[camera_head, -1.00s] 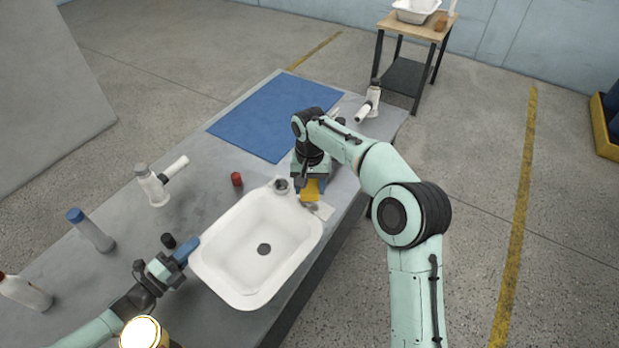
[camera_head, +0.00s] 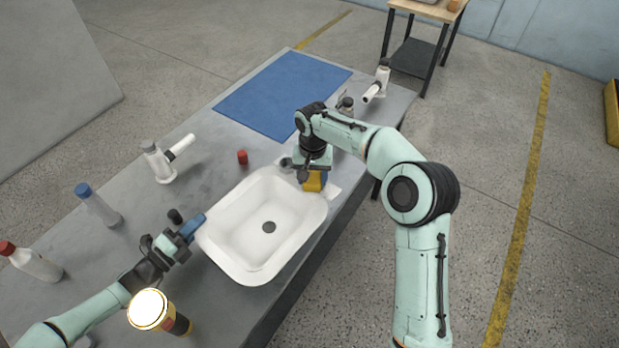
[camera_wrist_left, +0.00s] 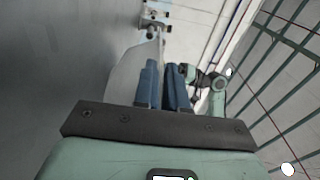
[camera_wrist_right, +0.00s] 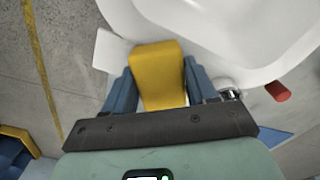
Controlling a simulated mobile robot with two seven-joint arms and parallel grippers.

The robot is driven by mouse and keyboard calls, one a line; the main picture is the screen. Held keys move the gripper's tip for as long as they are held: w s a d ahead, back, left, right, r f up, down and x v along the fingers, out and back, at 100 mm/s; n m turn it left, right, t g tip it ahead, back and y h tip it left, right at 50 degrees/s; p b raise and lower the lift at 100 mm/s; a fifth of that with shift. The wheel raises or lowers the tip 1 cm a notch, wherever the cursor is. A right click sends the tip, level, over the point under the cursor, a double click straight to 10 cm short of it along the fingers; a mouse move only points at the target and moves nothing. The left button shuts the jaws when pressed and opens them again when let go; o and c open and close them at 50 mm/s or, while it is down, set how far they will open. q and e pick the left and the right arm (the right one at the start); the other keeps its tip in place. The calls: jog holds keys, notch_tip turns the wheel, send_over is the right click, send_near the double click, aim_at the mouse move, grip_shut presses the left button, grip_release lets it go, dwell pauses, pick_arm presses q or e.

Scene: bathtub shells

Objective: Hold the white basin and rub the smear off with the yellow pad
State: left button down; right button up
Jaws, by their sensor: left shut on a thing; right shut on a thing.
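The white basin (camera_head: 233,206) rests on the grey workbench, its dark drain showing in the head view. It also fills the top of the right wrist view (camera_wrist_right: 215,45). My left gripper (camera_head: 194,226) is shut on the basin's left rim; its blue fingers also show in the left wrist view (camera_wrist_left: 165,85). My right gripper (camera_head: 312,174) is shut on the yellow pad (camera_head: 313,183) beside the basin's far right corner. The pad (camera_wrist_right: 158,75) lies between blue fingers in the right wrist view, outside the rim. I cannot make out the smear.
A flat white piece (camera_head: 332,191) lies by the pad. The bench's right edge is close to the basin.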

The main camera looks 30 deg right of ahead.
aim_at(316, 194)
jog(key=shift+w+d, duration=0.35)
jog(key=shift+d, duration=0.4)
jog(key=shift+s+d, duration=0.3)
jog(key=shift+s, duration=0.45)
jog(key=shift+s+a, duration=0.25)
jog(key=shift+a, duration=0.35)
jog(key=shift+s+a, duration=0.25)
jog(key=shift+a, duration=0.35)
jog(key=shift+s+a, duration=0.25)
jog(key=shift+a, duration=0.35)
jog(key=shift+w+d, duration=0.4)
jog(key=shift+d, duration=0.4)
jog(key=shift+w+d, duration=0.35)
jog(key=shift+d, duration=0.4)
jog(key=shift+s+d, duration=0.1)
jog(key=shift+d, duration=0.2)
jog(key=shift+s+d, duration=0.15)
jog(key=shift+s, duration=0.5)
jog(key=shift+s+a, duration=0.3)
jog(key=shift+a, duration=0.5)
jog(key=shift+s+a, duration=0.3)
jog(key=shift+a, duration=0.45)
jog(key=shift+w+d, duration=0.35)
jog(key=shift+d, duration=0.35)
jog(key=shift+w+d, duration=0.3)
jog(key=shift+d, duration=0.4)
jog(key=shift+w+d+r, duration=0.15)
jog(key=shift+d, duration=0.1)
notch_tip(316, 194, up, 8)
